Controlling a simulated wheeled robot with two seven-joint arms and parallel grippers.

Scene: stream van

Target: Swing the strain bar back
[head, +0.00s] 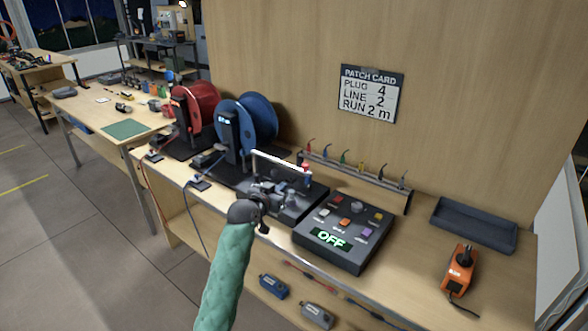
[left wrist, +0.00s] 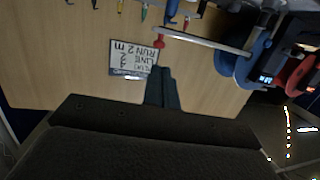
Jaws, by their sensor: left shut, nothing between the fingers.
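The strain bar (head: 280,162) is a pale bar with a red end (head: 305,167). It stands raised above a dark block-like unit (head: 298,205) on the bench, in front of the blue reel. In the left wrist view, which is upside down, the bar (left wrist: 208,41) runs across the top, with its red knob (left wrist: 159,41) just beyond my fingertips. My left gripper (head: 264,207) is at the near side of the unit, below the bar in the head view. Its fingers (left wrist: 162,86) are shut and empty. Contact with the bar is not visible. My right gripper is not in view.
A control box (head: 343,232) reading OFF stands right of the unit. Blue (head: 243,122) and red (head: 196,107) reels stand to the left. A rack of coloured plugs (head: 355,176), a dark tray (head: 474,225) and an orange tool (head: 459,268) lie beyond. A patch card (head: 371,94) hangs behind.

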